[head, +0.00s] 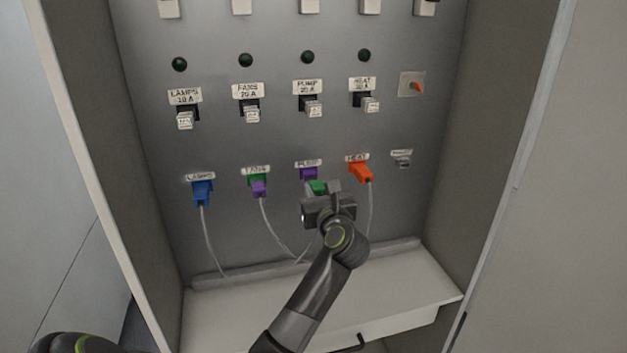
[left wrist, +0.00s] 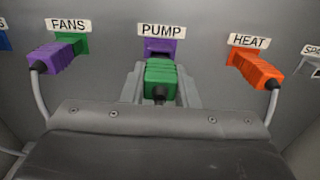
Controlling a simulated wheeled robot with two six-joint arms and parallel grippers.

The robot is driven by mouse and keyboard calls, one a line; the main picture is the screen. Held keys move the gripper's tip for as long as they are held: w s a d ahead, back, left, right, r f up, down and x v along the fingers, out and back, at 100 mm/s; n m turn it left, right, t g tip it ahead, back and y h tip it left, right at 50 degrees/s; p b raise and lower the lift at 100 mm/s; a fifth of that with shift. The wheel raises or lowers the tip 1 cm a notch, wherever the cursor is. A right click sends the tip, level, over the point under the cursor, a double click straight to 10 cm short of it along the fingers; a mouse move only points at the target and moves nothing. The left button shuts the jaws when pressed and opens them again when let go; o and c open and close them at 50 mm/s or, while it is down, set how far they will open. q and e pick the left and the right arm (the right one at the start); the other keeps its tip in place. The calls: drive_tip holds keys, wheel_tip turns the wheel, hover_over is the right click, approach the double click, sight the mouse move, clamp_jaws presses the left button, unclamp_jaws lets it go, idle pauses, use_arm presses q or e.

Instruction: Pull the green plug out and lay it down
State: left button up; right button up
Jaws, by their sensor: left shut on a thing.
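The green plug (head: 317,187) is at the PUMP position, just in front of the purple PUMP socket (head: 308,173). My left gripper (head: 321,191) is shut on it, with one finger on each side in the left wrist view, where the green plug (left wrist: 160,80) sits below the purple socket (left wrist: 160,48). I cannot tell whether its tip is still in the socket. Its cord hangs below, partly hidden by my gripper. My right gripper is not in view.
A purple plug (head: 259,189) sits in the green FANS socket. A blue plug (head: 202,193) is at LAMPS and an orange plug (head: 361,172) at HEAT, with hanging cords. Switches (head: 185,118) line the panel above. A pale shelf (head: 235,308) below has bare room.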

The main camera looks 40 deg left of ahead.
use_arm(q)
drive_tip(key=shift+v, duration=1.3)
drive_tip(key=s+f+b, duration=0.2)
drive_tip(key=f+b, duration=0.6)
drive_tip(key=f, duration=0.2)
drive_tip(key=s+d+f+b, duration=0.1)
drive_tip(key=s+f+b, duration=0.2)
drive_tip(key=f+b, duration=0.5)
drive_tip(key=s+d+f+b, duration=0.1)
drive_tip(key=s+f+b, duration=0.2)
drive_tip(key=f+b, duration=0.6)
wheel_tip(320, 180, down, 3)
drive_tip(key=shift+s+f, duration=0.1)
drive_tip(key=shift+f, duration=0.15)
